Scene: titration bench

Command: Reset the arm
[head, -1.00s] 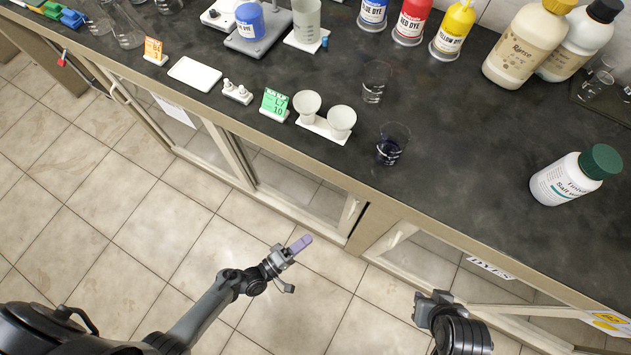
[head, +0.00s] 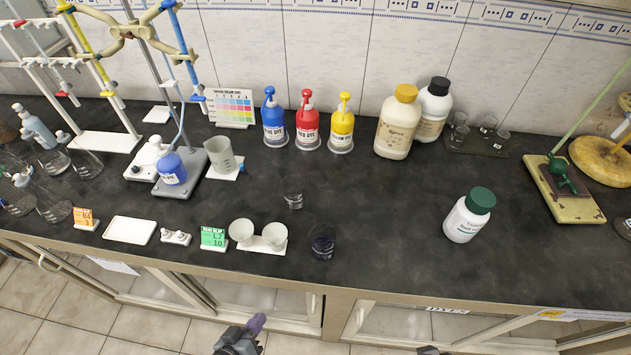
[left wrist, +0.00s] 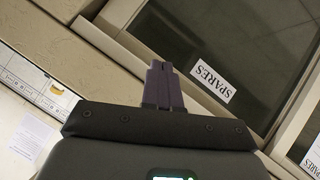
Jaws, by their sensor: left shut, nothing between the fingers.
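My left gripper (head: 257,323) is at the bottom edge of the head view, in front of the bench and below its top. Its purple fingers also show in the left wrist view (left wrist: 163,85), pressed together with nothing between them. It touches nothing that I can see. Only a small dark bit of my right gripper (head: 428,350) shows at the bottom edge of the head view; its fingers cannot be made out.
A dark beaker (head: 322,242) and a pair of white cups (head: 241,231) stand near the front edge of the bench top (head: 390,240). A white bottle with a green cap (head: 468,216) stands right. Cabinet doors with a SPARES label (left wrist: 211,80) face the left wrist.

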